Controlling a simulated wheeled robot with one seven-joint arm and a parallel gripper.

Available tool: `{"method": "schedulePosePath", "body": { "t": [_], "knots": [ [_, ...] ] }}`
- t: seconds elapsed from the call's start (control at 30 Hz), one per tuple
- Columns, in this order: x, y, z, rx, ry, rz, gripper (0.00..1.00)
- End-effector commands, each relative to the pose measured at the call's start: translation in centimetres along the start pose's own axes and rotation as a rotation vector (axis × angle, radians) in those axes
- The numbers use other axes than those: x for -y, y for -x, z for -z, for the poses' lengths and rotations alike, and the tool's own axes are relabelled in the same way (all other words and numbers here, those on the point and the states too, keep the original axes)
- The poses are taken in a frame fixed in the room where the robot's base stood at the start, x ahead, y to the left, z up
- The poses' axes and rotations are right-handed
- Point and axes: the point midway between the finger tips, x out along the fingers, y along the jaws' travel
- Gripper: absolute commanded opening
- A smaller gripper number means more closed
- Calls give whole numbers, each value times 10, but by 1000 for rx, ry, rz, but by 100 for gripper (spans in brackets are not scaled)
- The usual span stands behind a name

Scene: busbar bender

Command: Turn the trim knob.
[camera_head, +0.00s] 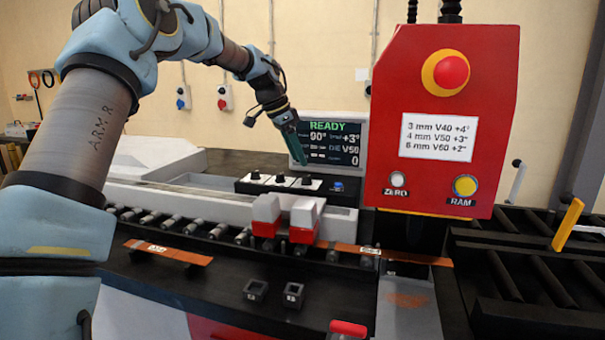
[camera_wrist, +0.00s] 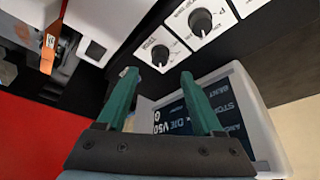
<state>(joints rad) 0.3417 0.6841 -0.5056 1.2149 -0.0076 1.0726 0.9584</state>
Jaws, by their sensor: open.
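Three black knobs sit in a row on a panel below the display: a left knob (camera_head: 255,175), a middle knob (camera_head: 280,178) and a right knob (camera_head: 307,181). I cannot tell which is the trim knob, as their labels are too small or blurred. The wrist view shows two knobs on white plates, a nearer one (camera_wrist: 160,55) and a farther one (camera_wrist: 200,21). My gripper (camera_head: 302,162) has teal fingers and hangs in front of the display, above the right knob. In the wrist view my gripper (camera_wrist: 158,75) is open and empty, its tips just short of the nearer knob.
The display (camera_head: 345,141) reads READY, 90°, +3°, V50 and 0. A red panel (camera_head: 440,55) carries a card (camera_head: 437,137) listing trims, an emergency button (camera_head: 451,71), ZERO (camera_head: 398,180) and RAM (camera_head: 465,186). Red-and-white blocks (camera_head: 303,220) stand before the knobs.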

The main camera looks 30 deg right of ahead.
Motion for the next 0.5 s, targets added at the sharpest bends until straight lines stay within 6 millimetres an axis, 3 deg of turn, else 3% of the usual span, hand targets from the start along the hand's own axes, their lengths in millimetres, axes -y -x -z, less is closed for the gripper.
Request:
{"method": "schedulePosePath", "body": {
  "t": [0.2, 0.5],
  "knots": [
    [1, 34, 0, -1, 0, 2, 68],
    [0, 46, 0, 0, -1, -1, 68]
  ]
}}
